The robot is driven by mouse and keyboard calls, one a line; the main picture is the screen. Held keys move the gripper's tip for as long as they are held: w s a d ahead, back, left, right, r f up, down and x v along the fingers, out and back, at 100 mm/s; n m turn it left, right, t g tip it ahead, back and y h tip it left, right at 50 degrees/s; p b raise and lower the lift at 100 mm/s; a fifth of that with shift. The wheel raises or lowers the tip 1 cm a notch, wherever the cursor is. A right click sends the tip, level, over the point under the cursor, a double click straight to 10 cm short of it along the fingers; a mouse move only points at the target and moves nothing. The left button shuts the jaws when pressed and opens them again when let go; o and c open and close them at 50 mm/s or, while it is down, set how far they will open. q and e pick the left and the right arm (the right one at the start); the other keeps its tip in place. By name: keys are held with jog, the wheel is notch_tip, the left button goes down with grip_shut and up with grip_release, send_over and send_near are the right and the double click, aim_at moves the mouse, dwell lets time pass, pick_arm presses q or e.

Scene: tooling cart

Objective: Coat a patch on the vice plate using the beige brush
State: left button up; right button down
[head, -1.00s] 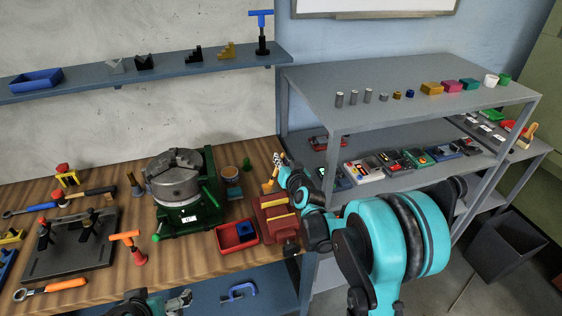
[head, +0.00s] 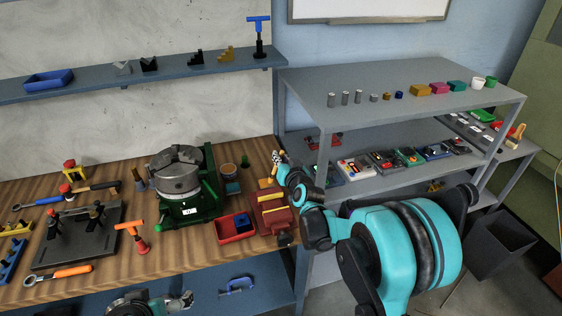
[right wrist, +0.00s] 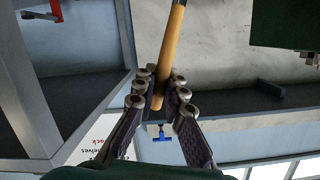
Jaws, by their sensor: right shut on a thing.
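The beige brush handle (right wrist: 172,55) lies between the fingers of my right gripper (right wrist: 160,95) in the right wrist view, and the gripper is shut on it. In the head view my right gripper (head: 277,160) is just above and behind the red vice (head: 272,213), with a small beige part of the brush (head: 265,183) below it. The vice has yellowish strips on top; its plate and any coating are too small to make out. The brush's bristles are not clear in either view. My left gripper (head: 180,301) is low at the bench's front edge; its jaws are unclear.
A green machine with a round chuck (head: 178,177) stands left of the vice. A small round pot (head: 228,171) stands behind. The grey rack (head: 400,110) is close on the right.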

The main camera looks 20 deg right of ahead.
jog(key=shift+r+p, duration=1.25)
jog(key=shift+r, duration=0.85)
jog(key=shift+s, duration=0.1)
